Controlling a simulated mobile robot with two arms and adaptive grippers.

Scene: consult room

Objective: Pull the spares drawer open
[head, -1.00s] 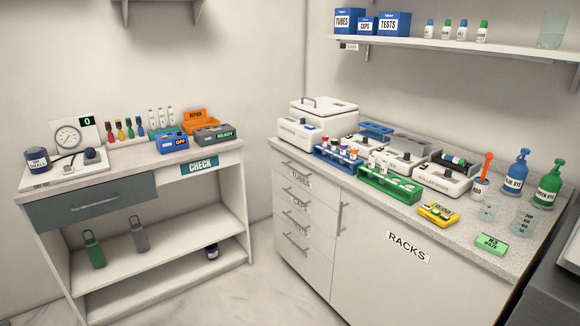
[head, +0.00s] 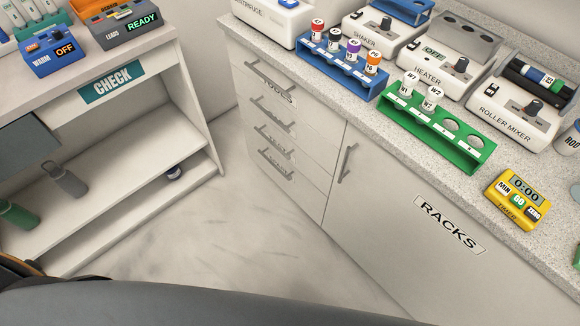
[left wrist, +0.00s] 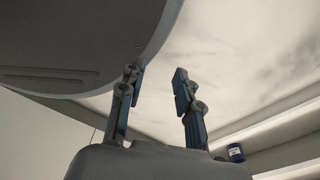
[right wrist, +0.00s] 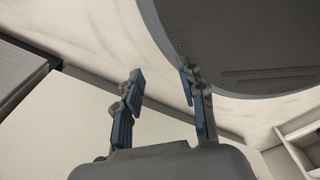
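A white cabinet holds a stack of several shut drawers, each with a bar handle. The lowest drawer handle (head: 275,165) sits just above the cabinet's foot. My left gripper (left wrist: 157,76) is open and empty in the left wrist view. My right gripper (right wrist: 161,75) is open and empty in the right wrist view. Neither gripper shows in the head view or touches a drawer.
A cabinet door labelled RACKS (head: 450,225) is right of the drawers. The worktop (head: 405,165) carries racks, a heater, a roller mixer and a yellow timer (head: 517,197). A desk with a CHECK sign (head: 112,80) stands left. The floor (head: 200,235) between is clear.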

